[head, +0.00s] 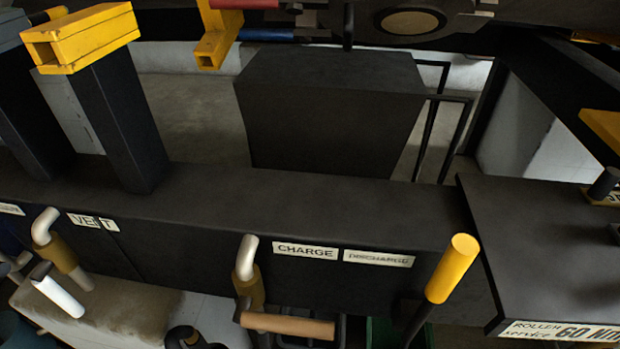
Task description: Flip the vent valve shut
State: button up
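A label reading VENT (93,221) is on the front edge of the dark beam at the left, with a dark strip across part of it. Just left of it, a pale bent pipe runs down into a brass valve body (62,255), which I take as the vent valve. A white lever handle (60,295) lies in front of the valve and slopes down to the right. How the handle joins the valve is hard to see. I cannot make out my gripper in this view.
A similar brass valve (250,287) with a tan handle (288,325) stands by the CHARGE label (305,251). A yellow-topped lever (453,268) rises right of it. Dark posts (120,120) stand on the beam (270,205). A dark round object (186,336) is at the bottom edge.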

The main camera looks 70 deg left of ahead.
aim_at(40, 278)
jog(key=u, duration=4.2)
jog(key=i+j+u, duration=0.2)
jog(key=i+j, duration=0.3)
jog(key=i+j+u, duration=0.25)
jog(key=i+j, duration=0.2)
jog(key=i+j+u, duration=0.2)
jog(key=i, duration=0.45)
jog(key=j, duration=0.1)
